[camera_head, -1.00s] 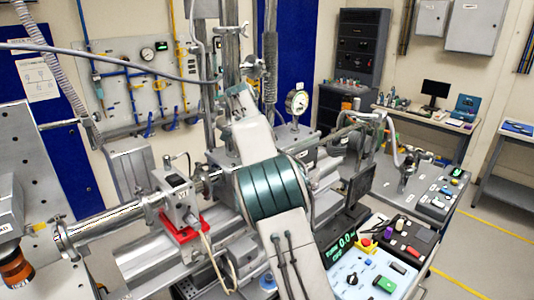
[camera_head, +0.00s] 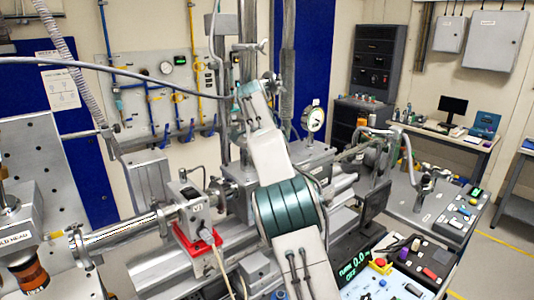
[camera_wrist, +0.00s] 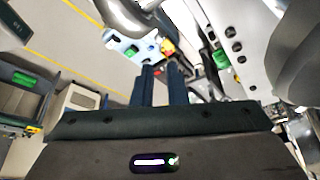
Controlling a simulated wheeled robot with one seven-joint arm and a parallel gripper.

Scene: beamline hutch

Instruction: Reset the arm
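My arm rises through the middle of the head view, pale with a dark teal ribbed joint, and its upper links lean up and to the left. I cannot make out the gripper at its far end there. In the wrist view my gripper (camera_wrist: 161,75) shows two dark fingers with a narrow gap between them. I see nothing held in that gap. Beyond the fingertips is a pale blue panel (camera_wrist: 125,45) with coloured parts, apart from them as far as I can tell.
Beamline equipment crowds around my arm: a red-based clamp block (camera_head: 198,237), a dial gauge (camera_head: 314,117) and a steel tube (camera_head: 120,233). A control panel (camera_head: 385,287) stands at lower right. A desk (camera_head: 460,140) with a monitor is farther back. Floor shows at far right.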

